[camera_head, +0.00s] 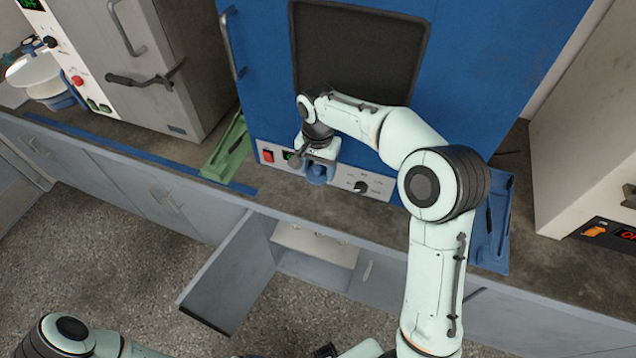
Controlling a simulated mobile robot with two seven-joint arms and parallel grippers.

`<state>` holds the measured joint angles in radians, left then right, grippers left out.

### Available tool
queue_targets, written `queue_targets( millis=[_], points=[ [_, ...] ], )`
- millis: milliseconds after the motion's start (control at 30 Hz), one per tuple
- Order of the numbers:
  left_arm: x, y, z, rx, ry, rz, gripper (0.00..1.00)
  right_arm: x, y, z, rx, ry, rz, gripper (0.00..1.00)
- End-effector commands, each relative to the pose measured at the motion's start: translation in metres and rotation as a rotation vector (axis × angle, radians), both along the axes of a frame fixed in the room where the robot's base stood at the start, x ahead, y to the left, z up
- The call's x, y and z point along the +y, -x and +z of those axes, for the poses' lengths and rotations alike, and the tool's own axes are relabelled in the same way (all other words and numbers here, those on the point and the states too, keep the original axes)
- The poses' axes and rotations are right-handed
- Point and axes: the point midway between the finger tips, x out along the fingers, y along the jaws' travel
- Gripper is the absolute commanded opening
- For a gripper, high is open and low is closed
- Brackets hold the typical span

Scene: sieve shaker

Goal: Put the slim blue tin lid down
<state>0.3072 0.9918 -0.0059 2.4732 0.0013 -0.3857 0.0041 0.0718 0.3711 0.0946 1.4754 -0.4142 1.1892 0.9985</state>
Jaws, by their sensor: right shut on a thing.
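My right gripper (318,176) is in front of the blue oven's control strip, above the counter's front part. It is shut on a small blue thing (317,172), which looks like the slim blue tin lid. The fingers and wrist cover much of it, so its full shape is hidden. I cannot tell whether it touches the counter. My left arm shows only in part at the bottom left, and its gripper is not in view.
A blue oven (470,75) with a dark window stands behind the gripper. A green tray (230,150) and a blue tray (493,240) lie on the counter (300,205). A cabinet door (232,272) hangs open below. A grey oven (165,60) stands left.

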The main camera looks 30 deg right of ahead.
Motion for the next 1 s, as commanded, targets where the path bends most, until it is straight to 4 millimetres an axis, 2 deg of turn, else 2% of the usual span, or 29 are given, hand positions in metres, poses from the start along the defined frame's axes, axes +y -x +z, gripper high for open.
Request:
queue_targets(
  millis=[33,200,400,533,667,900,1000],
  points=[
    [0.000,-0.003,0.004,-0.003,0.000,0.000,0.94,0.000,-0.001,0.017,-0.006,0.000,0.000,0.35],
    [0.000,-0.007,0.010,-0.008,0.000,-0.001,0.94,0.000,-0.001,0.049,-0.004,0.000,-0.001,0.35],
    [0.000,-0.009,0.012,-0.010,0.000,0.000,0.94,0.000,0.000,0.065,0.000,0.000,-0.001,0.35],
    [0.000,-0.009,0.013,-0.010,0.000,0.000,0.94,0.001,0.000,0.063,0.003,0.001,0.015,0.35],
    [0.000,-0.009,0.012,-0.010,0.000,0.000,0.94,0.013,-0.002,0.033,0.011,0.011,0.139,0.35],
    [0.000,-0.009,0.012,-0.010,0.000,0.000,0.94,0.056,0.005,-0.060,0.013,0.017,0.584,0.35],
    [0.000,-0.009,0.012,-0.010,0.000,0.000,0.94,0.071,0.013,-0.088,0.008,0.009,0.735,0.35]
  ],
)
